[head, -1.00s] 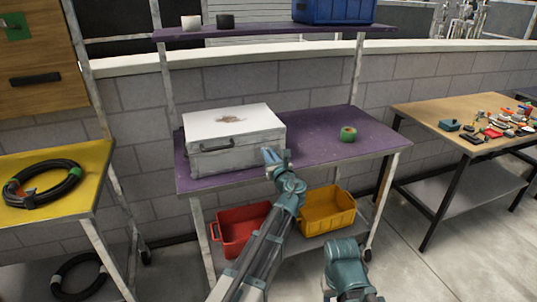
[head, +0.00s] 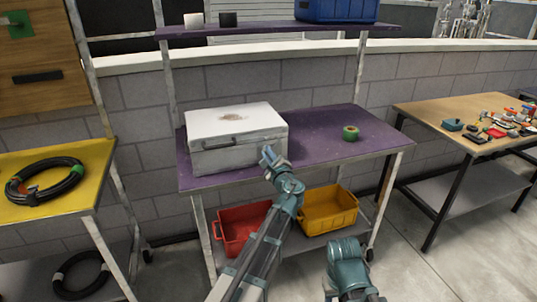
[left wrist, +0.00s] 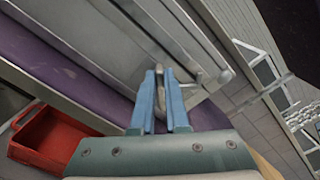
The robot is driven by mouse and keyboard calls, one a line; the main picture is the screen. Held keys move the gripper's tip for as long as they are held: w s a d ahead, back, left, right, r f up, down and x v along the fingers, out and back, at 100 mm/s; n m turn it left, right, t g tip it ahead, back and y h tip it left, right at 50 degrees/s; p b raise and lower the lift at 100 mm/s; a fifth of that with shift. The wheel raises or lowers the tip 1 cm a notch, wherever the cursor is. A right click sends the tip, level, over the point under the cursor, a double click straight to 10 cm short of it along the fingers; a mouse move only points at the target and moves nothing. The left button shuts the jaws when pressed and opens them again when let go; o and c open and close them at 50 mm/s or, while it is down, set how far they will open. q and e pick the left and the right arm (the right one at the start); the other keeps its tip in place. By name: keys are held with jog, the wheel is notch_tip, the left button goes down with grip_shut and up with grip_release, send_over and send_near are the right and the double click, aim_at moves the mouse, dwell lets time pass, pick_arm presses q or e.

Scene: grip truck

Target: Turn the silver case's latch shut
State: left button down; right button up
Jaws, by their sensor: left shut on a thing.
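The silver case (head: 225,158) stands closed on the purple-topped table, with a dark handle (head: 233,142) on its front. My left gripper (head: 267,155) is at the front right corner of the case. In the left wrist view, the blue fingers (left wrist: 162,85) are at the case's metal side (left wrist: 120,35), shut on the latch (left wrist: 196,78). A bent metal part of the latch shows beside the right finger; the rest is hidden between the fingers. My right gripper is out of view; only part of that arm shows at the bottom.
A green tape roll (head: 350,133) lies on the purple table (head: 320,150), right of the case. A red bin (head: 238,226) and a yellow bin (head: 327,210) sit on the shelf below. The tabletop right of the case is mostly clear.

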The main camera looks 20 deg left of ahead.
pick_arm(q)
jog(key=n, duration=0.4)
jog(key=shift+s+a+f+n, duration=0.1)
jog(key=shift+a+f+n, duration=0.05)
jog(key=shift+f+n, duration=0.15)
jog(key=shift+f+n+b, duration=0.25)
jog(key=shift+n+b, duration=0.2)
jog(key=shift+n, duration=1.35)
jog(key=c, duration=0.9)
grip_release()
jog(key=shift+s, duration=0.1)
jog(key=v, duration=1.3)
jog(key=shift+s+d, duration=0.25)
